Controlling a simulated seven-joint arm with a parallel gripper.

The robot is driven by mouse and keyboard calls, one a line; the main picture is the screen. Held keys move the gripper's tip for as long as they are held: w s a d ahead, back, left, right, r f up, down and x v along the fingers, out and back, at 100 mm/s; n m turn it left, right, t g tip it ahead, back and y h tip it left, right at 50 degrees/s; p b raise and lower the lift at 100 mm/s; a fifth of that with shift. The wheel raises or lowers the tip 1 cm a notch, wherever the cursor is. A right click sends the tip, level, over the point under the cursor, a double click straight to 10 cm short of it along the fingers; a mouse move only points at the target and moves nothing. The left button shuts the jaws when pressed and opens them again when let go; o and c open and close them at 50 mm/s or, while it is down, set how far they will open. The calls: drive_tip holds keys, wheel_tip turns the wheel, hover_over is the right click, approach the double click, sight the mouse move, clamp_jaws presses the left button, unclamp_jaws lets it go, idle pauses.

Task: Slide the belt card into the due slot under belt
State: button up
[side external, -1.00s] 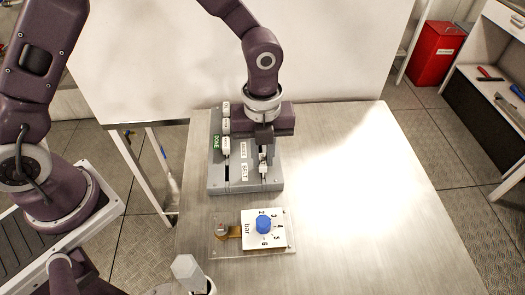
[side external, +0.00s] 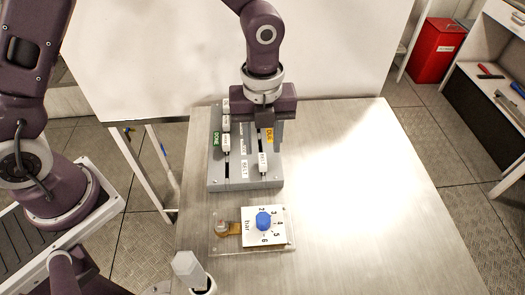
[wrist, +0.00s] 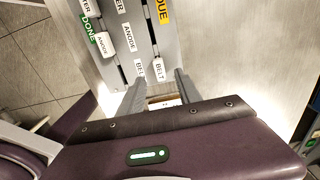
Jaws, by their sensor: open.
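The grey slotted board (side external: 216,182) lies on the metal table, with a green DONE label (side external: 216,138) by the left column and an orange DUE label (side external: 269,135) by the right. The white belt card (side external: 263,163) stands in the right, DUE-side column, beside the printed BELT label (side external: 244,169). The wrist view also shows the belt card (wrist: 158,69) next to the BELT label (wrist: 140,68). My gripper (side external: 268,122) is over the far right part of the board, apart from the card. Its fingers are open in the wrist view (wrist: 158,90). How fully the card is seated cannot be told.
Several white cards (side external: 226,143) stand in the left column. A pale upright block (side external: 187,268) is near the front edge. The table's right side (side external: 370,200) is clear.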

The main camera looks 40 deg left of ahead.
sight(262, 159)
drive_tip(key=shift+r, duration=1.45)
drive_tip(key=shift+a+r, duration=0.1)
drive_tip(key=s+a+r+n+t, duration=0.3)
drive_tip(key=s+a+r+n, duration=0.55)
drive_tip(key=r+n, duration=0.45)
drive_tip(key=s+a+r+n+t, duration=0.1)
drive_tip(key=s+a+n, duration=0.1)
drive_tip(key=s+n, duration=0.3)
drive_tip(key=s+a+n+t, duration=0.1)
drive_tip(key=s+a+n, duration=0.1)
drive_tip(key=s+n, duration=0.3)
drive_tip(key=n, duration=0.4)
drive_tip(key=shift+s+a+r+t, duration=0.15)
drive_tip(key=shift+a+r+t, duration=0.15)
drive_tip(key=shift+r, duration=0.05)
